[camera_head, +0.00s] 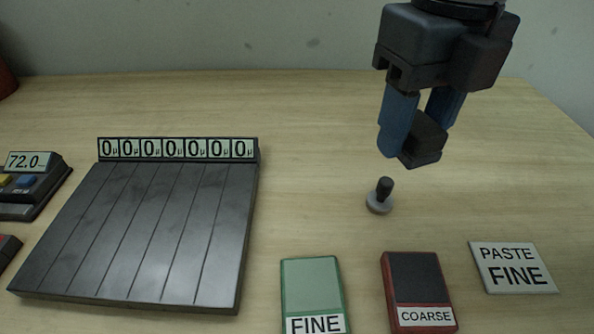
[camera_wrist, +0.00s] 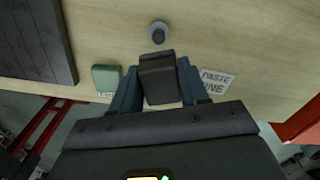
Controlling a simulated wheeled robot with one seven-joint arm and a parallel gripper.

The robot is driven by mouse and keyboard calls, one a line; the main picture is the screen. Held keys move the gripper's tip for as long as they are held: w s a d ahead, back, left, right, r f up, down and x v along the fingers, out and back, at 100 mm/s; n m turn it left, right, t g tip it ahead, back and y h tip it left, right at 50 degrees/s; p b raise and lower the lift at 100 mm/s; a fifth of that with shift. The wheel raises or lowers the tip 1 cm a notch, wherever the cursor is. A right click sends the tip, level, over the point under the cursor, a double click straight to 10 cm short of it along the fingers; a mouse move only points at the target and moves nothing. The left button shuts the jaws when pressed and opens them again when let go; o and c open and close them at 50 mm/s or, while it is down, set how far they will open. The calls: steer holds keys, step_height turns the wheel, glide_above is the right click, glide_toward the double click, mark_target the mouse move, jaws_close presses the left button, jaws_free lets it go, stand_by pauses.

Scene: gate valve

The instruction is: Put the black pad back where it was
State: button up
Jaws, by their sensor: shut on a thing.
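My gripper (camera_head: 417,134) is raised above the right part of the table, its blue fingers shut on the black pad (camera_head: 427,145). The pad is a dark block that reaches below the fingertips and is clear of the table. In the wrist view the pad (camera_wrist: 157,76) sits between the two blue fingers of my gripper (camera_wrist: 157,88), its upper part reaching past them. Its side faces against the fingers are hidden.
A grey knob with a black handle (camera_head: 380,194) stands below the gripper. Nearby lie a green FINE block (camera_head: 312,284), a red COARSE block (camera_head: 414,280) and a PASTE FINE plate (camera_head: 514,268). A grooved black plate (camera_head: 150,225) with displays and a 72.0 device (camera_head: 30,183) are left.

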steer(key=shift+w+a, duration=0.15)
glide_above(297, 202)
step_height(297, 202, down, 7)
steer(key=shift+r+p, duration=0.1)
steer(key=shift+p, duration=0.25)
steer(key=shift+f, duration=2.05)
steer(key=shift+f, duration=0.15)
steer(key=o, duration=1)
step_height(297, 202, up, 12)
steer(key=shift+r, duration=0.2)
